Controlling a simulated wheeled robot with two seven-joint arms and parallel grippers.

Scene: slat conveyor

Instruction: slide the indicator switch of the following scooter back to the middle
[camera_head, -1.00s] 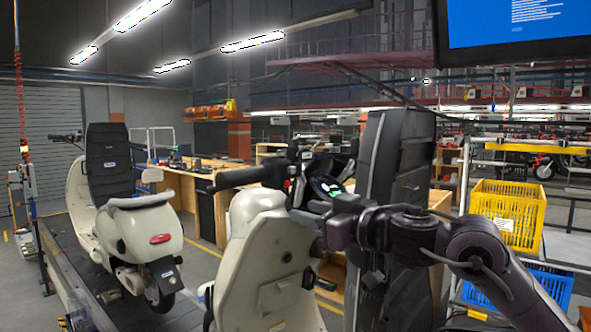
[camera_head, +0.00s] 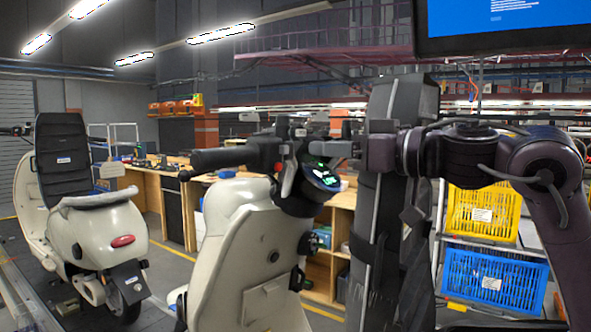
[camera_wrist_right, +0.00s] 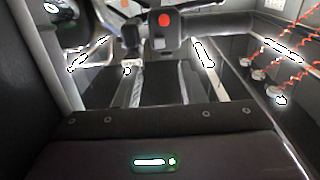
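The near cream scooter (camera_head: 250,255) stands in the middle of the head view, its handlebar grip (camera_head: 220,158) pointing left and its lit display (camera_head: 322,177) to the right. The dark switch housing (camera_head: 268,152) sits at the inner end of the grip. A housing with a red button (camera_wrist_right: 166,20) shows at the top of the right wrist view. The indicator switch is too small to make out its position. My right gripper (camera_head: 335,140) is at handlebar height, just right of the housing. Its fingers look apart and empty; contact cannot be told. My left gripper is out of view.
Another cream scooter (camera_head: 95,235) stands at the left. A tall dark padded column (camera_head: 385,210) rises behind my right gripper. Yellow (camera_head: 483,215) and blue (camera_head: 495,280) crates are at the right. A wooden workbench (camera_head: 165,205) stands behind.

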